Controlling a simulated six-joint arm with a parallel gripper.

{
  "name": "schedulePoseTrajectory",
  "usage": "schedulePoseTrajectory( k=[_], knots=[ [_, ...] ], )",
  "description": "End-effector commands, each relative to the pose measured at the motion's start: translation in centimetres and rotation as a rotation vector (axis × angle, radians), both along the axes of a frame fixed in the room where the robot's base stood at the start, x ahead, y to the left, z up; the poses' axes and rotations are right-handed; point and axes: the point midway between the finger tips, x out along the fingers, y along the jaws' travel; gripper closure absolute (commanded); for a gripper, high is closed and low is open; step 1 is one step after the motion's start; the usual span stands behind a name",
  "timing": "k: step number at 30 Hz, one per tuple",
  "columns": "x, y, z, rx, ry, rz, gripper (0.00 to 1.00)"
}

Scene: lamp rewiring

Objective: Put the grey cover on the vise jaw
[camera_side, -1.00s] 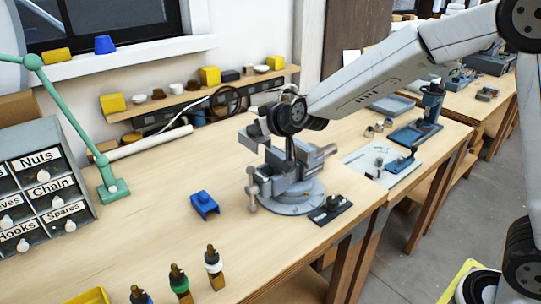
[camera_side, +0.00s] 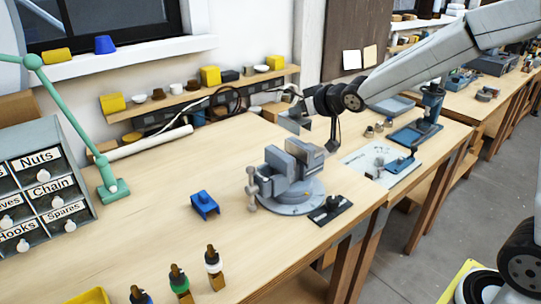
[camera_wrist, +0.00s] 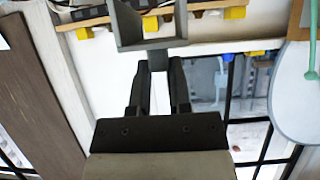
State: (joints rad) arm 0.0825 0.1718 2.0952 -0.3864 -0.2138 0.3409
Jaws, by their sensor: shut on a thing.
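A grey vise (camera_side: 292,180) stands on its round base on the wooden bench, its upright jaws side by side with a gap between them. My gripper (camera_side: 307,108) is behind and above the vise, pointing toward the wall. It is shut on the grey cover (camera_side: 294,121), an angular, open-sided piece held clear of the jaws. In the wrist view the fingers (camera_wrist: 160,68) grip the cover (camera_wrist: 148,42) at its lower part. The cover's far side is hidden.
A blue block-like piece (camera_side: 204,205) lies left of the vise. A flat black part (camera_side: 330,210) lies at its front right. Several small bottles stand at the front. A shelf (camera_side: 190,108) with small objects runs along the wall. Open bench lies left of the vise.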

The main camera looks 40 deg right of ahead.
Motion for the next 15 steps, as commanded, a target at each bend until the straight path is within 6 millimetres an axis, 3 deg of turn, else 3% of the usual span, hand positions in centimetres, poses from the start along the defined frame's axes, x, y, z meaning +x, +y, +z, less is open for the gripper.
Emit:
schedulePoseTrajectory(
  k=[15],
  knots=[
    [-0.9,-1.4,1.0,-0.006,0.003,-0.006,1.00]
  ],
)
